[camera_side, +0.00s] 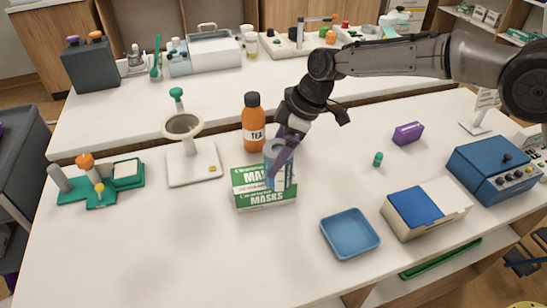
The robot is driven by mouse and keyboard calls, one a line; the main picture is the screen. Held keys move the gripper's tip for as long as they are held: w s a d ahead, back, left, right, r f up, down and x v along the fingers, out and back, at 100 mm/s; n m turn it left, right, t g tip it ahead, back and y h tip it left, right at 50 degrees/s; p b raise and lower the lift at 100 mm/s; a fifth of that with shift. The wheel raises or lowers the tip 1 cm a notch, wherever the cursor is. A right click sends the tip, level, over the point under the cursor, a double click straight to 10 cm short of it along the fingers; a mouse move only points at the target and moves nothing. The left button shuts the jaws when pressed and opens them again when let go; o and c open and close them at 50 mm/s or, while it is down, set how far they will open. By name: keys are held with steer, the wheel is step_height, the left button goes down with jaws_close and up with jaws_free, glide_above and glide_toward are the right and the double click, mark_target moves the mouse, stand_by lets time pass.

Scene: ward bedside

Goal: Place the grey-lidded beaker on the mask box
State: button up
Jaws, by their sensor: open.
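The mask box (252,200), green and white with "MASKS" lettering, lies flat near the middle of the white table. A bluish beaker (288,180) stands upright at the right part of its top and appears to rest on it. Its greyish top is partly covered by my gripper. My gripper (279,162) reaches down from the upper right and is open at the beaker, with a purple finger crossing in front of it. The other finger is mostly hidden, so I cannot tell whether either finger touches the beaker.
An orange tea bottle (254,130) stands close behind the box. A white stand with a ring (185,128) is to its left. A blue tray (350,233) and a box with a blue panel (427,207) are at right front. The front left table is clear.

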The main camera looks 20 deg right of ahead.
steer(key=v, duration=0.9)
steer(key=shift+d+r, duration=0.15)
steer(key=shift+r, duration=0.25)
steer(key=s+d+r+m+t+h, duration=0.1)
steer(key=s+d+r+m, duration=0.25)
steer(key=s+d, duration=0.35)
steer(key=s+d+r+m+t+h, duration=0.1)
steer(key=s+d+r+m, duration=0.25)
steer(key=s+d, duration=0.45)
steer(key=s+d+f+m+t+h, duration=0.1)
steer(key=s+d+f+m, duration=0.2)
steer(key=s+d, duration=0.4)
steer(key=s+d+f+m+h, duration=0.1)
steer(key=s+d+f+m, duration=0.2)
steer(key=s+d, duration=0.4)
steer(key=s, duration=0.4)
steer(key=shift+s+m+t, duration=0.15)
steer(key=shift+m+t, duration=0.15)
steer(key=shift+t, duration=0.1)
